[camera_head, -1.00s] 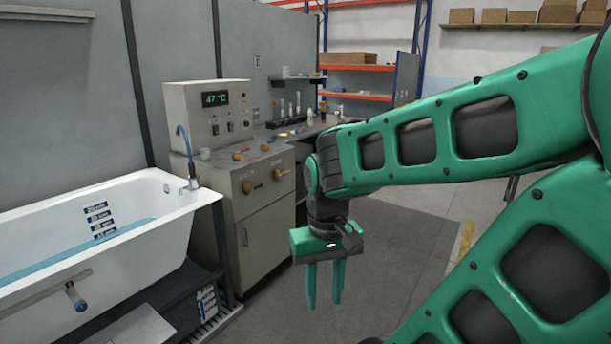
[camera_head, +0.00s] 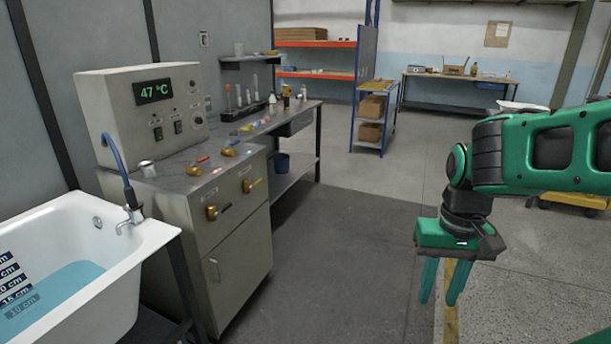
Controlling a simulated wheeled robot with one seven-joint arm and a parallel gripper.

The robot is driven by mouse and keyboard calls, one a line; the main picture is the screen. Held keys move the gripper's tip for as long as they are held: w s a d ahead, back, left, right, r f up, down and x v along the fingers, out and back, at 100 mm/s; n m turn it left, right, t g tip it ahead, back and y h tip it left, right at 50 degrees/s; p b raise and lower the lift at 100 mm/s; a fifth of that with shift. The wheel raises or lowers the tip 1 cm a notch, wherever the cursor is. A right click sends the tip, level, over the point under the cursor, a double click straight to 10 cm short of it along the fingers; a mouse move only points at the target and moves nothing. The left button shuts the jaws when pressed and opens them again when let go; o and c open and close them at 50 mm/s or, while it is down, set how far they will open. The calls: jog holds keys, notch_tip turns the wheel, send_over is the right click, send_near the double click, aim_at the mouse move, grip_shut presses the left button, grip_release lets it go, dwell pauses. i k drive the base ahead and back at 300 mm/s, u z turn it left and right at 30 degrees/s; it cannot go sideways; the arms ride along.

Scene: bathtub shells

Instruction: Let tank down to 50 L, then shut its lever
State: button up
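The white tub (camera_head: 125,262) is at the lower left, partly cut off by the picture edge. It holds blue water (camera_head: 62,290) and has a cm level scale (camera_head: 18,287) on its inner wall; no litre marks are readable. No tank labelled in litres shows. My gripper (camera_head: 443,298) hangs at right, fingers down, apart and empty, well away from the valves.
The grey cabinet (camera_head: 238,262) carries a control box (camera_head: 150,108) reading 47 °C. A workbench (camera_head: 300,112) with bottles stands behind it. A shelf rack (camera_head: 372,118) and a far table (camera_head: 455,78) are behind. The floor between cabinet and gripper is clear.

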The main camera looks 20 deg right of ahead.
aim_at(258, 181)
jog(key=z, duration=0.15)
jog(key=i, duration=1.15)
jog(key=u, duration=0.1)
